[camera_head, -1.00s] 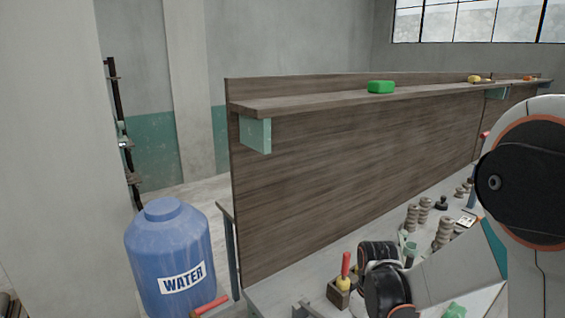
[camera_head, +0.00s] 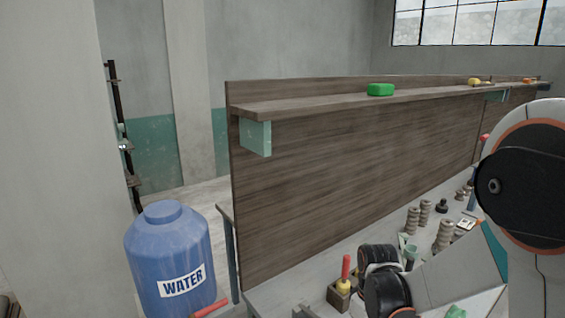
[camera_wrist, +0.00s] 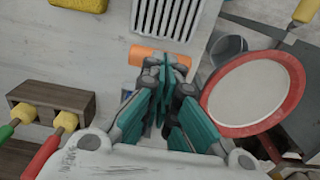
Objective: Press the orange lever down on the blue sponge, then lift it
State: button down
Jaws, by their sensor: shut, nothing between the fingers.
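In the wrist view my gripper (camera_wrist: 166,68) has its teal fingers together, with nothing visible held. An orange rounded piece (camera_wrist: 150,56) lies on the pale worktop at the fingertips, partly hidden behind them. It may be the orange lever; I cannot tell whether the fingers touch it. I cannot make out a blue sponge in either view. In the head view my arm's links are at the lower right, and the gripper itself cannot be made out.
In the head view, a shelf holds a green block (camera_head: 380,90); a blue water barrel (camera_head: 168,250) stands left.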

jog(key=shift+f+b, duration=1)
jog(key=shift+f, duration=0.15)
jog(key=shift+r, duration=0.2)
dwell(0.4)
jog(key=shift+r+p, duration=2.25)
jog(key=shift+r, duration=1.15)
